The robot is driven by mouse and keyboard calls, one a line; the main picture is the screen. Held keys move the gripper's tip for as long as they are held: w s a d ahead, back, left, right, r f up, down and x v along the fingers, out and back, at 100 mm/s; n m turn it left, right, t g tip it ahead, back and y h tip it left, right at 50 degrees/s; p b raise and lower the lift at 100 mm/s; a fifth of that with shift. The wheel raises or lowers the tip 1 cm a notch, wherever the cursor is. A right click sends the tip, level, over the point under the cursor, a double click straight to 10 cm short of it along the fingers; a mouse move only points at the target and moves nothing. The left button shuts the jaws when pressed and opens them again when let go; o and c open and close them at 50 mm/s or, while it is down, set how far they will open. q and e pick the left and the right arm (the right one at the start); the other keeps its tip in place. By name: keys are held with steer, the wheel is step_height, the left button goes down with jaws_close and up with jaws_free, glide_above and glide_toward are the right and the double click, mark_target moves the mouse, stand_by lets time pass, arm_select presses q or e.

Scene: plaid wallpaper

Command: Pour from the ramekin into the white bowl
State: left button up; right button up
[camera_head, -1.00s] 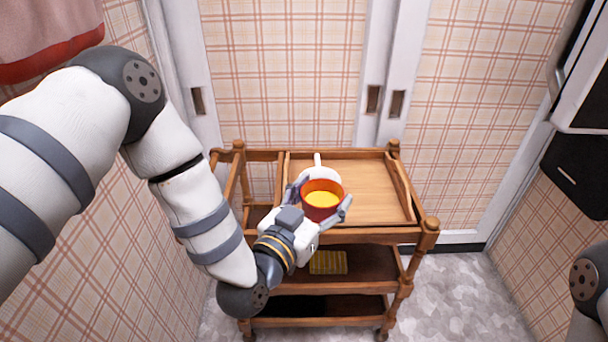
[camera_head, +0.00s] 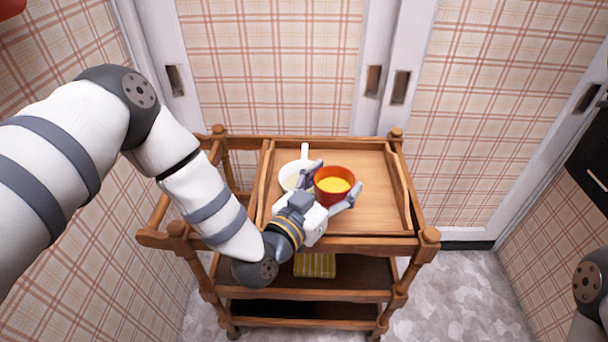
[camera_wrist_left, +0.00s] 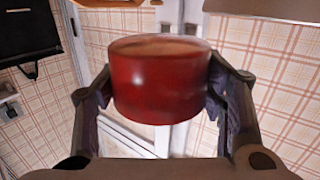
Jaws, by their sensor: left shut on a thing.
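The red ramekin (camera_head: 333,198) holds something yellow-orange and looks upright. My left gripper (camera_head: 334,188) is shut on it, with a finger on each side. In the left wrist view the ramekin (camera_wrist_left: 160,82) sits between the two fingers (camera_wrist_left: 160,90). The white bowl (camera_head: 287,177), with a handle pointing to the back, stands on the tray to the left of the ramekin. The ramekin is held beside it, and my left gripper hides part of the bowl. What the bowl holds cannot be made out. My right gripper is not in view.
The bowl's wooden tray (camera_head: 375,215) tops a wooden cart (camera_head: 350,247) with posts at its corners. The tray's right part is bare. A folded yellow striped cloth (camera_head: 315,265) lies on the shelf below. Plaid walls and white door frames stand close behind and beside the cart.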

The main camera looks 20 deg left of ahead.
mark_target(321, 169)
arm_select(q)
steer(key=shift+w+a+r+n+g, duration=0.15)
steer(key=shift+w+a+r+n, duration=0.15)
steer(key=shift+a+n, duration=0.2)
steer(key=shift+w+a+r+n+g, duration=0.2)
steer(key=shift+w+a+n, duration=0.2)
steer(key=shift+n, duration=0.25)
steer(key=shift+w+a+r+n+g, duration=0.15)
steer(key=shift+w+a+r+n, duration=0.1)
steer(key=shift+a+n, duration=0.25)
steer(key=shift+w+a+f+n+b, duration=0.1)
steer(key=shift+a+f+n+b, duration=0.15)
steer(key=shift+f+b, duration=0.35)
steer(key=shift+w+a+f+n+g, duration=0.15)
steer(key=shift+a+n+g, duration=0.05)
steer(key=shift+n+g, duration=0.1)
steer(key=shift+w+a+b, duration=0.15)
steer(key=shift+b, duration=0.2)
steer(key=shift+w+a+r+n, duration=0.15)
steer(key=shift+r+n, duration=0.15)
steer(key=shift+r, duration=0.05)
steer(key=shift+w+a+r+n+g, duration=0.15)
steer(key=shift+w+a+n+g, duration=0.15)
steer(key=shift+a+n, duration=0.15)
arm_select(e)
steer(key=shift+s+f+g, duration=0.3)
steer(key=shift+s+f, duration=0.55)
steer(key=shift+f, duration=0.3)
